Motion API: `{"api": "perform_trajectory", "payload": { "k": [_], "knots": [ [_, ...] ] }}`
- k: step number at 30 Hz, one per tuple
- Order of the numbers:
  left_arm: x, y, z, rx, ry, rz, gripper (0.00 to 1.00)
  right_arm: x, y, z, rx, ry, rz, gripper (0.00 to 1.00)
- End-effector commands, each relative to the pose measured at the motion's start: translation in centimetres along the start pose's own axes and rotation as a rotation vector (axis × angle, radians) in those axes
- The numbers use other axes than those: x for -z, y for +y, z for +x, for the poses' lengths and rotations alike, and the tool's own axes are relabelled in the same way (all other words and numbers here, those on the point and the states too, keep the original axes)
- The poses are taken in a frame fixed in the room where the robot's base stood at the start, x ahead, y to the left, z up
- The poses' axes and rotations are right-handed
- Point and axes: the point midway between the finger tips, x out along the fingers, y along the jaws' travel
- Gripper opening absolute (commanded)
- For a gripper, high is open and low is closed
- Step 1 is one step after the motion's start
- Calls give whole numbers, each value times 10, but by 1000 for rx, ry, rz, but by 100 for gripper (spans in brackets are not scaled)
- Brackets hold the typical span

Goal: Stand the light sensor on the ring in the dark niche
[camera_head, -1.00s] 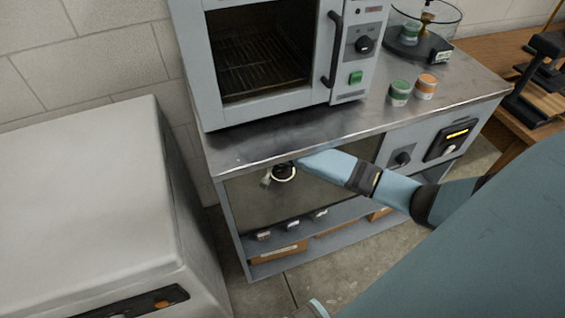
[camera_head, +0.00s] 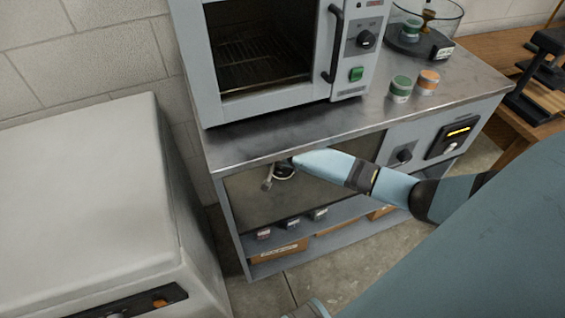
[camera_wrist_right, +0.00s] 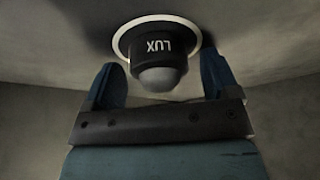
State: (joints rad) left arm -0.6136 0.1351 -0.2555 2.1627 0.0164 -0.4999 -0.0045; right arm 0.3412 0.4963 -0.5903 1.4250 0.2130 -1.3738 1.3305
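The light sensor (camera_wrist_right: 160,62), a black cylinder marked LUX with a whitish dome, shows upside down in the right wrist view. The pale ring (camera_wrist_right: 118,38) shows around its far end; I cannot tell whether the sensor touches its surface. My right gripper (camera_wrist_right: 163,75) is open, with a blue finger on each side of the sensor and a narrow gap at the left finger. In the head view my right arm reaches into the dark niche (camera_head: 240,205) under the counter, where the sensor (camera_head: 284,171) is a small dark shape. My left gripper is not in view.
An oven (camera_head: 270,60) stands on the metal counter (camera_head: 300,137) above the niche. Two small jars (camera_head: 400,88) (camera_head: 428,82) stand at its right. A lower shelf (camera_head: 278,243) holds small items and boxes. A large pale cabinet (camera_head: 85,200) stands at the left.

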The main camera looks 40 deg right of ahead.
Motion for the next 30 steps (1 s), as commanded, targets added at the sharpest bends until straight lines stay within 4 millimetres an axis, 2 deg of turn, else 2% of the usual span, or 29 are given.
{"api": "perform_trajectory", "payload": {
  "k": [5,8,12,21,25,30],
  "knots": [
    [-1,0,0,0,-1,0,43,2,0,-2,0,2,0,82],
    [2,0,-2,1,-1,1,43,2,0,-14,1,0,0,82],
    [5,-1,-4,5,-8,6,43,-1,-1,-39,3,-2,0,82],
    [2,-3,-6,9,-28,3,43,-72,-1,-64,2,-4,-1,82],
    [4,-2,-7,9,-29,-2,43,-92,0,-72,0,-4,1,82],
    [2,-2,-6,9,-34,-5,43,-106,0,-78,0,-1,0,82]
  ]
}}
